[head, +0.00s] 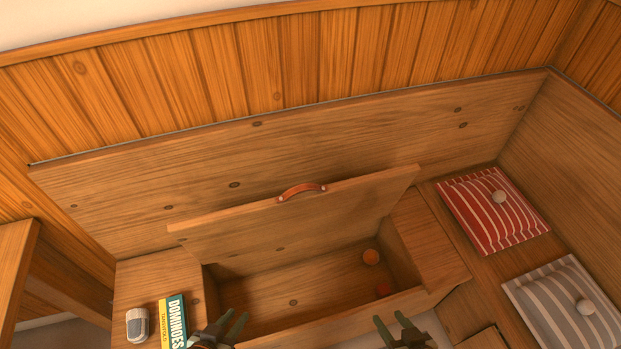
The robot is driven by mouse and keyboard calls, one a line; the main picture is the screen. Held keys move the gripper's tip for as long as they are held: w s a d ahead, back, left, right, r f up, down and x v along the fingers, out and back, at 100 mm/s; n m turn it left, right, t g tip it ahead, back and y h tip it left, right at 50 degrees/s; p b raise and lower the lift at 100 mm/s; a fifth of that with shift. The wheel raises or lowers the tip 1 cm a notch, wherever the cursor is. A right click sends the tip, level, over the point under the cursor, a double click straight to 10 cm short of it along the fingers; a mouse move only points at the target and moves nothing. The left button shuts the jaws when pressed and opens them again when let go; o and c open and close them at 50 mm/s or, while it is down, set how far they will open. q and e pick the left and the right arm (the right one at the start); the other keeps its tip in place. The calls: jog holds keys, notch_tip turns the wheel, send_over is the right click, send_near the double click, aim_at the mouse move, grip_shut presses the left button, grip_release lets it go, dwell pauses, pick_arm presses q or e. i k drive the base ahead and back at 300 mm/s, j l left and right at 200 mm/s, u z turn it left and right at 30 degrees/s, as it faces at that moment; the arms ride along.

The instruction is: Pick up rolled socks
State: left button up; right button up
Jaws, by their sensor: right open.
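A small rounded grey bundle with a pale top (137,325), which looks like the rolled socks, lies on the bench top at the lower left. My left gripper (235,319) is at the bottom edge, to the right of the bundle and apart from it, with its fingers apart and nothing between them. My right gripper (389,319) is open and empty at the bottom edge, in front of the open bench compartment.
A dominoes box (172,322) lies between the bundle and my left gripper. Striped cushions (492,208) lie at right.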

aim_at(137, 320)
jog(key=u, duration=1.95)
